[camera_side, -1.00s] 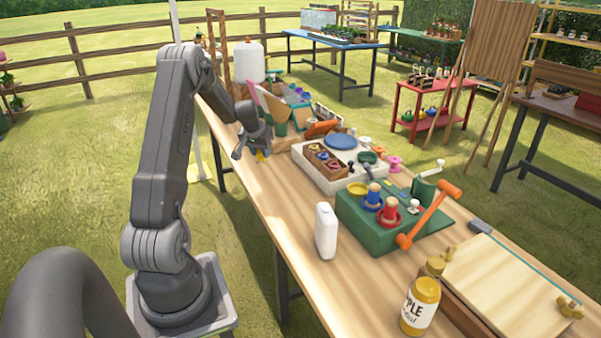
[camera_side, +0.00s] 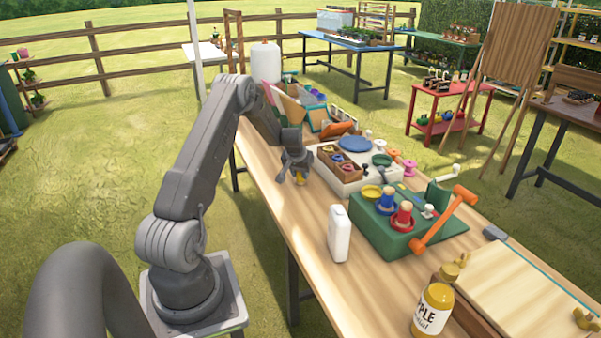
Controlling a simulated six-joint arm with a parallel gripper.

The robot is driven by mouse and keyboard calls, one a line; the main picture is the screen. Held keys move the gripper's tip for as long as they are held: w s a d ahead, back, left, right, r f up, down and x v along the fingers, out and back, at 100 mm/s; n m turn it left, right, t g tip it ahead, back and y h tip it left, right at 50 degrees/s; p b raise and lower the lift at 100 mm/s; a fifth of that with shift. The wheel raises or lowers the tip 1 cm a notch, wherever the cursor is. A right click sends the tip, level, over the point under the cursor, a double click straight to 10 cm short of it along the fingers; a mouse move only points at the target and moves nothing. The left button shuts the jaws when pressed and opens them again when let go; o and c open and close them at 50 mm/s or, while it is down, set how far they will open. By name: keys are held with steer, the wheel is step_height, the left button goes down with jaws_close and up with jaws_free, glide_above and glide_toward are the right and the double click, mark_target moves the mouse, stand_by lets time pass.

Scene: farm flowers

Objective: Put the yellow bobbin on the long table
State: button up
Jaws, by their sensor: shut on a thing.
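My gripper (camera_side: 298,180) is at the left edge of the long wooden table (camera_side: 310,222), pointing down. It is shut on a small yellow thing, the yellow bobbin (camera_side: 300,178), which shows only in part between the fingers. The bobbin is at or just above the tabletop; I cannot tell whether it touches. A white box with a wooden tray (camera_side: 343,168) of coloured bobbins stands just right of my gripper.
A white bottle (camera_side: 339,233) stands nearer on the table. A green box (camera_side: 391,242) with blue and red spools and an orange handle (camera_side: 440,221) is to its right. A yellow jar (camera_side: 433,310) stands at the front. Bare tabletop lies between my gripper and the white bottle.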

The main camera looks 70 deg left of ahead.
steer(key=o, duration=0.5)
steer(key=shift+f, duration=0.15)
steer(key=shift+c, duration=0.2)
steer(key=o, duration=0.5)
steer(key=shift+c, duration=0.2)
